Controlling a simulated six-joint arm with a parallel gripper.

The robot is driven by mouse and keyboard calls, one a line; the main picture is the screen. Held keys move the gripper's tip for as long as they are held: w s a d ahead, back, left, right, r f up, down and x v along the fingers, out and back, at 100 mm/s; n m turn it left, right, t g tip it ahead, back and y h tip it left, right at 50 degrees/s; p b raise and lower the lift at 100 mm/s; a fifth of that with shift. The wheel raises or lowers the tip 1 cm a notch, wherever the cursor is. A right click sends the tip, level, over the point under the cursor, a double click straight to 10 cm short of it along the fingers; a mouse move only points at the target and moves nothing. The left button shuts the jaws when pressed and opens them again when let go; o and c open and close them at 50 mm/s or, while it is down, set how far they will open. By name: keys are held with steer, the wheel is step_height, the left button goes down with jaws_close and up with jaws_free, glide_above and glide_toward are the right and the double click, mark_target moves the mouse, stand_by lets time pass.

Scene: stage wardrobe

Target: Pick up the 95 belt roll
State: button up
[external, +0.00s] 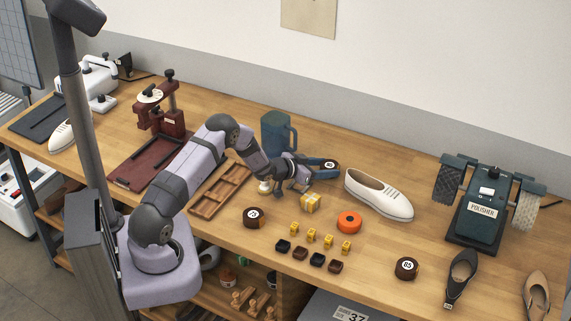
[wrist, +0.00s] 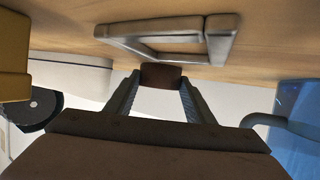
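My gripper (external: 329,168) is low over the middle of the bench, beside the blue mug. Its fingers lie either side of a dark brown belt roll (external: 330,163) with a pale label. In the wrist view this roll (wrist: 161,76) fills the gap between the fingertips and appears gripped. Its number is too small to read surely. A second brown labelled roll (external: 253,217) stands in front of my gripper. A third (external: 406,268) stands at the front right. An orange roll (external: 349,222) lies between them. Which roll carries 95 is hard to tell.
The blue mug (external: 277,134) stands close behind my gripper. A yellow box (external: 311,203) is just in front. A wooden tray (external: 207,208) lies to the left. A white shoe (external: 380,196) and the polisher (external: 482,205) stand to the right. Small yellow and dark pieces line the front.

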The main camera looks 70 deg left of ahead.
mark_target(325, 167)
steer(key=shift+r, duration=0.2)
step_height(325, 167, up, 10)
steer(key=shift+f+b, duration=0.15)
steer(key=shift+b, duration=0.95)
